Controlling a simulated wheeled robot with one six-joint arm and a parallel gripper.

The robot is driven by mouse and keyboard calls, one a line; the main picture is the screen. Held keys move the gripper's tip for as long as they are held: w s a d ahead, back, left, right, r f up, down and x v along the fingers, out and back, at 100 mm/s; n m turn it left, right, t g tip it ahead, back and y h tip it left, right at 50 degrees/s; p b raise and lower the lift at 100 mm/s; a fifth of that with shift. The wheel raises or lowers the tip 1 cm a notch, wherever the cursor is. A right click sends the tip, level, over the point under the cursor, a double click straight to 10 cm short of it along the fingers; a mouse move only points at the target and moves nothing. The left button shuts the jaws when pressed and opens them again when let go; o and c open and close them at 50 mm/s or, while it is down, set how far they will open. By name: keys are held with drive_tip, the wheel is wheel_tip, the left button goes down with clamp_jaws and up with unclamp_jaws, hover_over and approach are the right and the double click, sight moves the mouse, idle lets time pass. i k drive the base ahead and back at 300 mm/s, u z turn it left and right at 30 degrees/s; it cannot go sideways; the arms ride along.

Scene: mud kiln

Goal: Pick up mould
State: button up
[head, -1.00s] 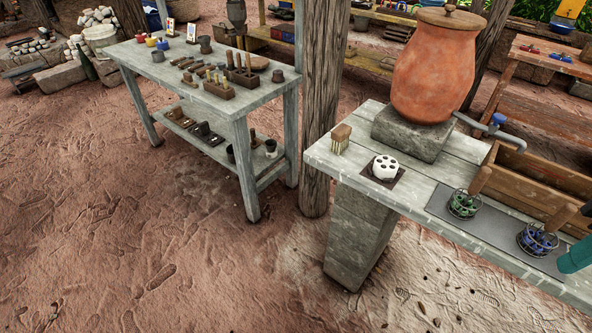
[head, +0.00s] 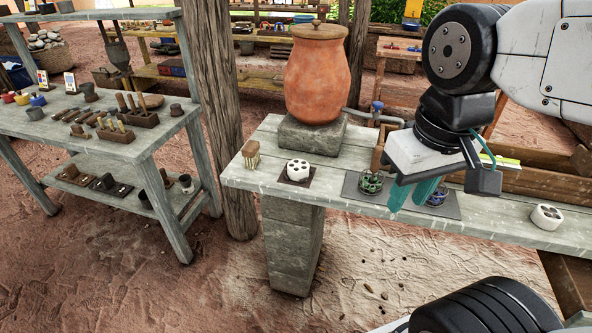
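Two white round blocks with holes in the top could be moulds; I cannot tell for sure which thing is the mould. One white block (head: 298,169) sits on a dark square pad on the grey bench. The other white block (head: 546,216) stands at the bench's right, on bare boards. My gripper (head: 409,206) has two teal fingers pointing down, apart and with nothing seen between them. It is above the bench near the wire baskets, between the two white blocks.
A wire basket with green pieces (head: 371,182) and one with blue pieces (head: 437,197) stand on a grey mat. A clay urn (head: 317,75) and a brush (head: 251,155) stand further left. A tool table (head: 150,140) is at left, past a wooden post (head: 212,110).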

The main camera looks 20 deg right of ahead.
sight(298, 169)
drive_tip(key=u, duration=0.6)
drive_tip(key=k, duration=0.8)
drive_tip(key=u, duration=0.85)
drive_tip(key=k, duration=0.4)
drive_tip(key=u, duration=0.6)
drive_tip(key=i, duration=1.05)
drive_tip(key=z, duration=1.25)
drive_tip(key=i, duration=0.85)
drive_tip(key=z, duration=0.8)
